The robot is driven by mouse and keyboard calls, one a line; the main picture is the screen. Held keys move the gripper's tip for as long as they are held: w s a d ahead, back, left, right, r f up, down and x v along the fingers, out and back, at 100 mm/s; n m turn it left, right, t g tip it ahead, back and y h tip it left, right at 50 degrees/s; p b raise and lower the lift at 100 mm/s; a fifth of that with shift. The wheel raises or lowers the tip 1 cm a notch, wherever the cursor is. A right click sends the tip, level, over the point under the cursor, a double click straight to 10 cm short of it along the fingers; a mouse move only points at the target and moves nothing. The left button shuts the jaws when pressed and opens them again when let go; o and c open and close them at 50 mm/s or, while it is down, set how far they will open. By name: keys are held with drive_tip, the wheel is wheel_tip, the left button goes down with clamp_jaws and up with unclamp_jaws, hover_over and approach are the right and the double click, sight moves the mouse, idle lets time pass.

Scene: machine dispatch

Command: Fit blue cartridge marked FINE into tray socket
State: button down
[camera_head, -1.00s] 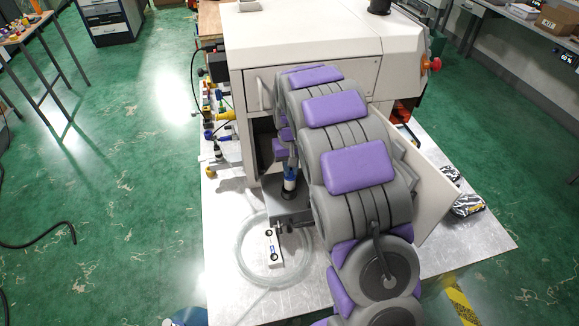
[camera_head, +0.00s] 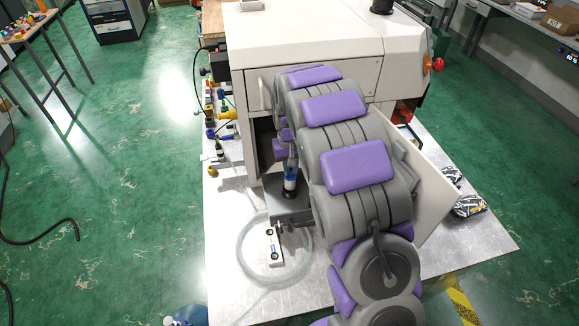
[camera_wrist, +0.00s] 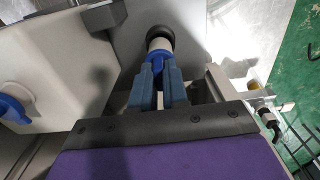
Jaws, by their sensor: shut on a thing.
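The blue cartridge (camera_head: 291,171) stands upright in front of the machine's open bay, with a white band and a black lower end. In the wrist view my gripper (camera_wrist: 161,72) is shut on the blue part of the cartridge (camera_wrist: 158,57), with a finger on each side. The black end meets or hovers just over the grey tray (camera_head: 290,215), shown in the wrist view as a grey plate (camera_wrist: 190,35). I cannot tell whether it is seated in a socket. The FINE marking is not readable. My arm covers much of the bay and the tray's right side.
The white machine (camera_head: 305,45) stands behind, with its open door (camera_head: 438,200) to the right. A coiled clear hose (camera_head: 245,262) and a small white block (camera_head: 274,246) lie on the metal table in front. Colored fittings (camera_head: 222,125) stand at left. A blue-capped white part (camera_wrist: 14,108) is close at left in the wrist view.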

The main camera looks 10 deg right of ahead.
sight(291, 177)
drive_tip(key=shift+d+f, duration=0.1)
drive_tip(key=shift+d, duration=0.05)
drive_tip(key=shift+a+f, duration=0.2)
drive_tip(key=shift+f, duration=0.25)
drive_tip(key=shift+d+f, duration=0.1)
drive_tip(key=shift+f, duration=1.1)
drive_tip(key=shift+s+f, duration=0.4)
drive_tip(key=shift+f, duration=0.1)
idle(0.9)
drive_tip(key=c, duration=1.1)
unclamp_jaws()
drive_tip(key=shift+o, duration=0.2)
drive_tip(key=shift+w+f, duration=0.2)
drive_tip(key=shift+w, duration=0.2)
drive_tip(key=shift+o, duration=0.8)
drive_tip(key=shift+s+r, duration=0.1)
drive_tip(key=shift+r, duration=0.15)
drive_tip(key=shift+o, duration=1.2)
drive_tip(key=shift+r, duration=0.1)
